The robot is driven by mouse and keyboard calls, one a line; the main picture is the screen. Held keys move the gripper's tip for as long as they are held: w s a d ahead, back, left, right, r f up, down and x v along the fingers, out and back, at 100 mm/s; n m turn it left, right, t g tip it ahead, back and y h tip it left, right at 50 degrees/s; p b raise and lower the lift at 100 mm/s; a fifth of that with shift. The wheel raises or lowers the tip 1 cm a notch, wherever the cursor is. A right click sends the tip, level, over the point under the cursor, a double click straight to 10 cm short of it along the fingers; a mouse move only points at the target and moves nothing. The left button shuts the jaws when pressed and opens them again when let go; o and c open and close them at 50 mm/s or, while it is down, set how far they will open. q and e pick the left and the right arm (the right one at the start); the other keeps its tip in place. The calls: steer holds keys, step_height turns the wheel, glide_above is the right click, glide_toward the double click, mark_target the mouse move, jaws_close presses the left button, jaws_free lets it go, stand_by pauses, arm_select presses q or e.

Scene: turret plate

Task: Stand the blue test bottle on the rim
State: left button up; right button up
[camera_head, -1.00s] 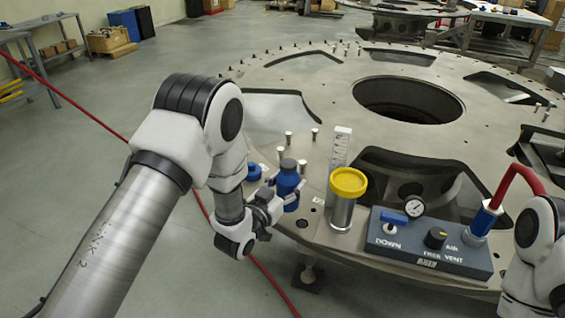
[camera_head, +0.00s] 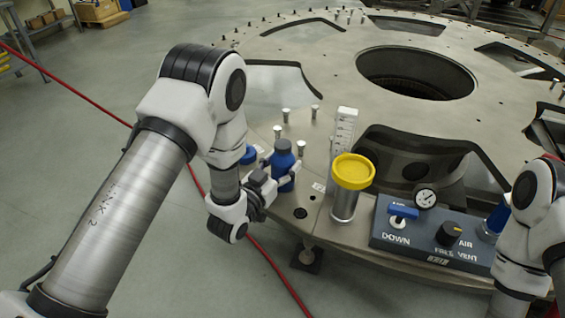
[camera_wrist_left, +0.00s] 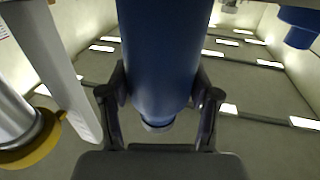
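The blue test bottle (camera_head: 283,163), with a dark cap, is upright at the near left edge of the turret plate. It also fills the middle of the left wrist view (camera_wrist_left: 158,55), which is upside down. My left gripper (camera_head: 275,182) has one finger on each side of the bottle and is shut on it. I cannot tell whether the bottle's base touches the plate's rim (camera_head: 318,205) or hangs just above it. Only part of my right arm shows at the right edge; its gripper is out of view.
A steel cylinder with a yellow lid (camera_head: 353,170) and a white upright scale (camera_head: 343,133) stand right of the bottle. A control box (camera_head: 425,238) with a gauge (camera_head: 426,198) is farther right.

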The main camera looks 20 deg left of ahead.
arm_select(q)
steer(key=o, duration=0.4)
steer(key=shift+w+d+f, duration=0.1)
steer(key=shift+w, duration=0.05)
steer(key=shift+o, duration=0.2)
steer(key=shift+r, duration=0.2)
steer(key=b+v, duration=0.3)
steer(key=v, duration=0.9)
steer(key=s+a+f+n+g+y, duration=0.1)
steer(key=s+f+g, duration=0.25)
steer(key=f, duration=0.45)
steer(key=s+f+g+y, duration=0.1)
steer(key=s+f+g, duration=0.25)
steer(key=f, duration=0.45)
steer(key=s+a+f+n+g+y, duration=0.1)
steer(key=s+f+g, duration=0.4)
steer(key=s, duration=0.3)
steer(key=s+a+f+n+g+y, duration=0.1)
steer(key=s+a+f+g, duration=0.1)
steer(key=s+f+g, duration=0.3)
steer(key=s+f, duration=0.1)
steer(key=s, duration=0.3)
steer(key=shift+a+y, duration=0.2)
steer(key=shift+y, duration=0.1)
